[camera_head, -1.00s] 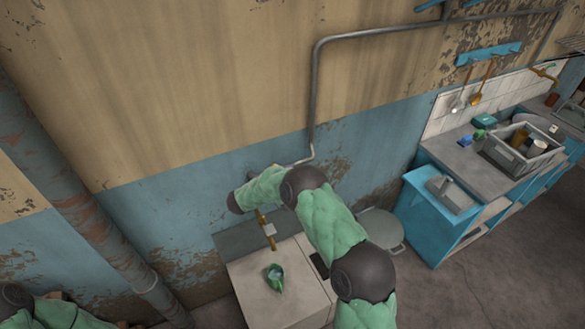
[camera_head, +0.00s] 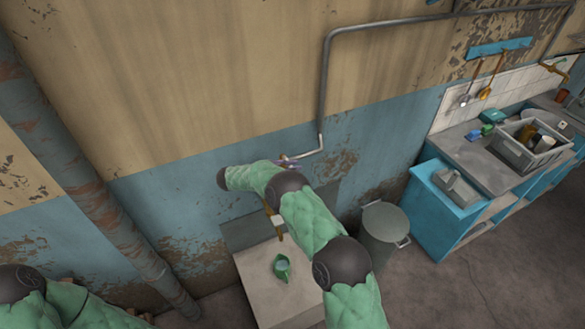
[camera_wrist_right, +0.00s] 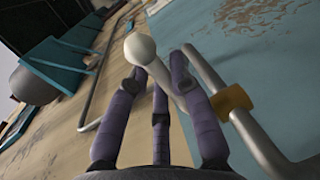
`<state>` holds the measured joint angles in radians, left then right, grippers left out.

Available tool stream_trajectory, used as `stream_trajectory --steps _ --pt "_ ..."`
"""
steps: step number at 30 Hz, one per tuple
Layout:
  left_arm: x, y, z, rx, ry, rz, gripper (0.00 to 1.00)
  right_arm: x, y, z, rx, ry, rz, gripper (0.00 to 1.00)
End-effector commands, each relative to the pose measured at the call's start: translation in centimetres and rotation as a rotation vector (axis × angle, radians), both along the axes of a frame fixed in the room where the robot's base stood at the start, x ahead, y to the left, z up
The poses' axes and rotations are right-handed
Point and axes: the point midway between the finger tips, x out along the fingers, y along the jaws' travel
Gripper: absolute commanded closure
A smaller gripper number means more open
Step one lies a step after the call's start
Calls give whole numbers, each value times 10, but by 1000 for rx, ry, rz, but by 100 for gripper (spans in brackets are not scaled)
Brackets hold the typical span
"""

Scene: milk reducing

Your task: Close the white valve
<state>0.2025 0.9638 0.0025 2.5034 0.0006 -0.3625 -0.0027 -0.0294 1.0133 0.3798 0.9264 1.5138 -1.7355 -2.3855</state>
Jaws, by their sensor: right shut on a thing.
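In the right wrist view the white valve (camera_wrist_right: 141,48) has a rounded knob end and a pale lever running down between my fingers. My right gripper (camera_wrist_right: 159,78) has its purple fingers closed around the lever, with the knob sticking out past the fingertips. A grey pipe with a brass fitting (camera_wrist_right: 234,99) runs just right of it. In the head view, the purple fingers of my right gripper (camera_head: 289,162) show only as a small patch beyond my green arm, by the wall pipe's lower end. The arm hides the valve there. My left gripper is out of view.
Below my right arm, a green jug (camera_head: 282,268) stands on a pale cabinet (camera_head: 262,296) under a brass tap (camera_head: 276,222). A grey bin (camera_head: 386,222) stands right of it. A blue counter (camera_head: 459,200) and a thick rusty pipe (camera_head: 85,185) flank the area.

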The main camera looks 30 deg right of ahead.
Motion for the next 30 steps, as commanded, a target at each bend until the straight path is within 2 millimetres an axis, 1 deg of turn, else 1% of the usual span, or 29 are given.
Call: stream_trajectory --steps 6,7,8,17,20,23,30 --pt "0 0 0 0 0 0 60 -1 0 -2 2 2 -1 100" --pt "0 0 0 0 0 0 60 -1 0 -2 2 2 -1 70" --pt "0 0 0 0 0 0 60 -1 0 -2 2 2 -1 67" --pt "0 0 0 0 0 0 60 0 0 0 1 1 0 67" --pt "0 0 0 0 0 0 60 0 5 0 1 0 1 67" --pt "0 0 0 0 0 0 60 1 16 3 1 -1 3 67" --pt "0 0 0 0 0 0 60 4 62 11 0 1 4 67"
